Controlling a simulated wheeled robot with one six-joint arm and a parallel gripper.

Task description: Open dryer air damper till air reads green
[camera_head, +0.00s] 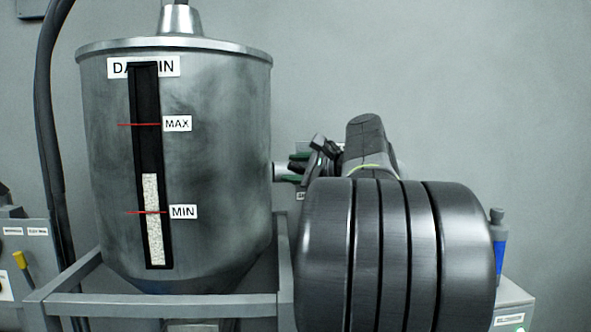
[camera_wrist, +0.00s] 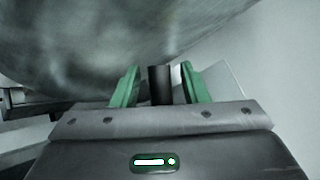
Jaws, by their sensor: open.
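My gripper (camera_wrist: 160,88) is open in the wrist view, its two green fingers on either side of a dark upright cylinder, probably the damper handle (camera_wrist: 160,84). Gaps show on both sides, so the fingers appear not to touch it. In the head view my gripper (camera_head: 299,168) is small and partly hidden by my own arm, just right of the bin, beside a short metal stub (camera_head: 285,171) on the bin's side. A pale panel (camera_wrist: 232,74) shows behind the right finger in the wrist view. No air reading or green indication of it is legible.
The metal day bin (camera_head: 220,150) fills the left, its level window showing pale granules (camera_head: 152,200) slightly above MIN. A grey frame (camera_head: 200,306) supports it.

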